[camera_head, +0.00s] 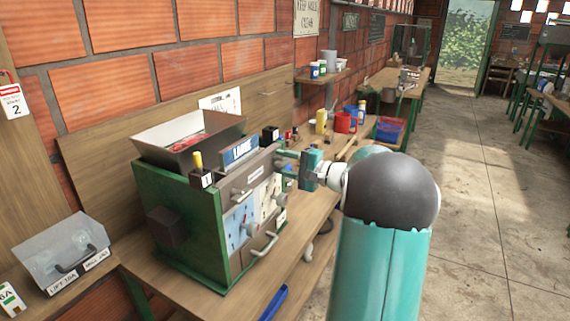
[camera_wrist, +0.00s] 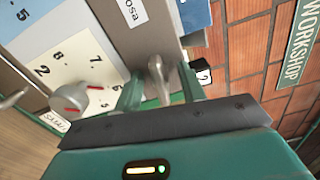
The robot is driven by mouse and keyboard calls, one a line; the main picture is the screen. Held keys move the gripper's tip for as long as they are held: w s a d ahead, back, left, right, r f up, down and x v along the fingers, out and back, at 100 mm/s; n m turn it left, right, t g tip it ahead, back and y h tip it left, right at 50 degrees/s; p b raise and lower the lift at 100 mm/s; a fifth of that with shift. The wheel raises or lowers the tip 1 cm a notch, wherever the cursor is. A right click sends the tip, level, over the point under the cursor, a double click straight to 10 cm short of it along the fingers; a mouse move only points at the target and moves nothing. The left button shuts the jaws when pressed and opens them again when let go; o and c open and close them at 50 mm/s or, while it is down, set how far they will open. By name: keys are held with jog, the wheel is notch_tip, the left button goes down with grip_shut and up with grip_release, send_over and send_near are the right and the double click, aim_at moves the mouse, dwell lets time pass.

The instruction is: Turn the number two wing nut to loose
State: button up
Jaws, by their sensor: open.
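The pulper (camera_head: 180,235) is a green-sided box with a tray-like hopper on the wooden bench. In the wrist view, a pale metal piece (camera_wrist: 158,78), seemingly the number two wing nut, stands against the machine's front near a black block marked 2 (camera_wrist: 202,74). My gripper (camera_wrist: 160,92) is open, with one green finger on each side of this piece. Whether either finger touches it I cannot tell. In the head view my gripper (camera_head: 287,161) is at the machine's upper right corner, and the wing nut cannot be made out there.
A grey knob (camera_wrist: 70,97) on a numbered dial sits left of my gripper in the wrist view. A black block marked 1 with a yellow top (camera_head: 200,172) is at the machine's near corner. A clear cover (camera_head: 62,255) stands at left. Open floor (camera_head: 490,220) lies right.

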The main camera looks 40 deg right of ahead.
jog(key=shift+c, duration=0.3)
grip_shut()
jog(key=shift+n, duration=0.9)
jog(key=shift+o, duration=0.3)
grip_release()
jog(key=v, duration=1.4)
